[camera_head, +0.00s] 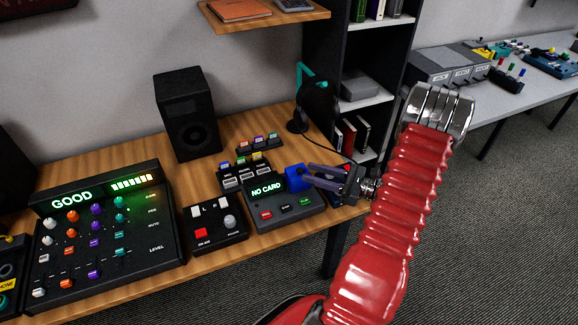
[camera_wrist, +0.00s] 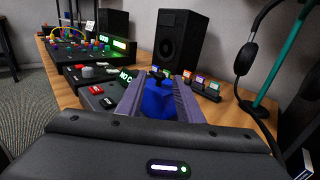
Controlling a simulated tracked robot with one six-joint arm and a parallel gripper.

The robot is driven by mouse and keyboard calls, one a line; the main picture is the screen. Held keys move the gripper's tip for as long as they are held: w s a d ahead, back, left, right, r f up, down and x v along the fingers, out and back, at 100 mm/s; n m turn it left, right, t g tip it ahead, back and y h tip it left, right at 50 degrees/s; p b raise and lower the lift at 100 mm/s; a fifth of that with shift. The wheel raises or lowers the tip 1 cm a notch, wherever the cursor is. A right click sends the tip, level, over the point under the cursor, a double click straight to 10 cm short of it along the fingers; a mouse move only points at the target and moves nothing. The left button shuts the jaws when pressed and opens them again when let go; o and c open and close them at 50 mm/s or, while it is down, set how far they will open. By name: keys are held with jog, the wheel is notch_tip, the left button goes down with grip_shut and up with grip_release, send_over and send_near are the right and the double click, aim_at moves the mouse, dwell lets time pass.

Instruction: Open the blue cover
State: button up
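The blue cover (camera_head: 296,178) is a small blue block at the right side of the black device with the green "NO CARD" display (camera_head: 266,189). In the wrist view the blue cover (camera_wrist: 158,99) shows between my two fingers, near their tips. My gripper (camera_head: 309,176) reaches in from the right with its fingers spread, its tips at the cover's right side. In the wrist view my gripper (camera_wrist: 158,80) has one grey finger on each side of the cover. Whether either finger touches it is hard to tell. The cover looks closed.
A switch box (camera_head: 215,222) and a mixer panel reading "GOOD" (camera_head: 105,215) stand to the left. Small coloured connectors (camera_head: 259,143) and a speaker (camera_head: 187,115) stand behind. A headphone stand (camera_wrist: 283,55) is close on the right in the wrist view.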

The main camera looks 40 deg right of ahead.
aim_at(289, 171)
jog(key=x, duration=0.9)
grip_shut()
dwell(0.4)
jog(key=shift+d, duration=0.2)
jog(key=shift+a, duration=0.1)
